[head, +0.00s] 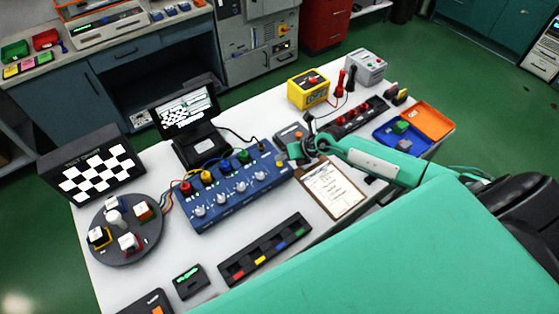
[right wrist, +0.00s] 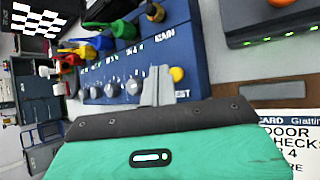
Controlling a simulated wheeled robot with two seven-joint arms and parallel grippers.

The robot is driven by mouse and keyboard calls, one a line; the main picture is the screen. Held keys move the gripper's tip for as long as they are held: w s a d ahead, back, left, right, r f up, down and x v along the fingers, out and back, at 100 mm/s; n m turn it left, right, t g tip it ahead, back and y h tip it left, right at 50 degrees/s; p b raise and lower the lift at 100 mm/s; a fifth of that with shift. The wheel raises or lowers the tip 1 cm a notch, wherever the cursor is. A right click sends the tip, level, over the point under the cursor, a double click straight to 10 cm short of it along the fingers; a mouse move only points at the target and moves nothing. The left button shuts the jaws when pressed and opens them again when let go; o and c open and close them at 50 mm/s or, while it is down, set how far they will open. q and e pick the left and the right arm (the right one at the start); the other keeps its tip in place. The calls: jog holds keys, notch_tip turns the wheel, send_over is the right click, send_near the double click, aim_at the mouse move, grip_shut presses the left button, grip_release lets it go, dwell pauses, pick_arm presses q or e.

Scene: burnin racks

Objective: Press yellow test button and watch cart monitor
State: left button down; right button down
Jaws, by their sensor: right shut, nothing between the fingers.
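The yellow test button (right wrist: 177,74) is a small round cap at the end of the blue control box (right wrist: 140,60), above lettering partly hidden by my gripper. The blue box (head: 230,195) lies mid-table in the head view. My right gripper (head: 294,151) is over the box's right end; its shut, empty fingertips (right wrist: 158,84) appear just beside the button in the right wrist view, and I cannot tell whether they touch it. The monitor (head: 188,110), on a black stand behind the box, shows a black-and-white pattern with white text-like blocks. My left gripper is not in view.
A checkered chart (head: 98,172) and a round turntable (head: 125,228) with several small items stand at left. A dark strip with coloured blocks (head: 265,250) lies in front. A yellow box (head: 308,88) stands behind.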

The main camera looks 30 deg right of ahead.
jog(key=shift+r, duration=0.1)
notch_tip(320, 180, up, 5)
jog(key=p, duration=0.4)
dwell(0.6)
jog(key=shift+d, duration=0.1)
dwell(0.4)
